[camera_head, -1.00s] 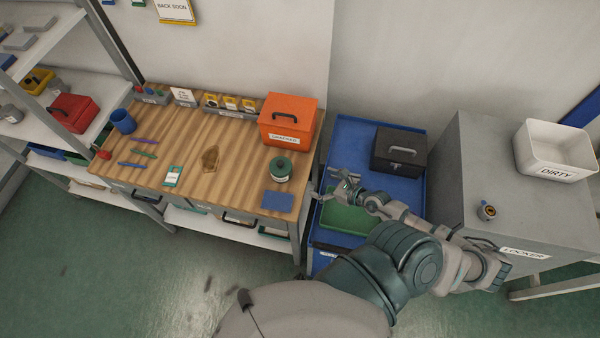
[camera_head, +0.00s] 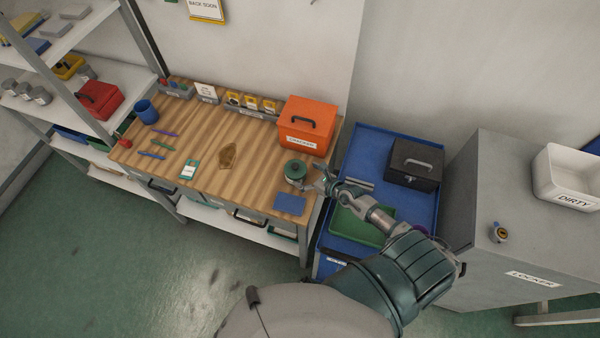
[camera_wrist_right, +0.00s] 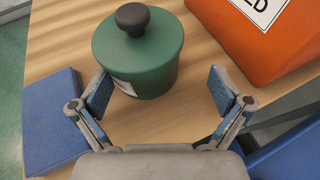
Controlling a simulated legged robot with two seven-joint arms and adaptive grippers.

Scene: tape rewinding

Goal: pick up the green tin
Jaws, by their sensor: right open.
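The green tin (camera_head: 295,171) stands upright on the wooden bench top, near its right edge. It also shows in the right wrist view (camera_wrist_right: 140,58) with a dark round knob on its lid and part of a white label low on its side. My right gripper (camera_head: 322,180) is just right of the tin at the bench edge. In the right wrist view the gripper (camera_wrist_right: 158,92) is open, its blue-padded fingers spread wide. The tin is just beyond the fingertips, left of the middle of the gap, and is not gripped. My left gripper is out of view.
An orange box (camera_head: 308,125) stands behind the tin, close to it. A blue pad (camera_head: 290,204) lies in front of the tin. A blue cart (camera_head: 365,150) with a black box (camera_head: 414,165) and green tray (camera_head: 358,226) stands right of the bench.

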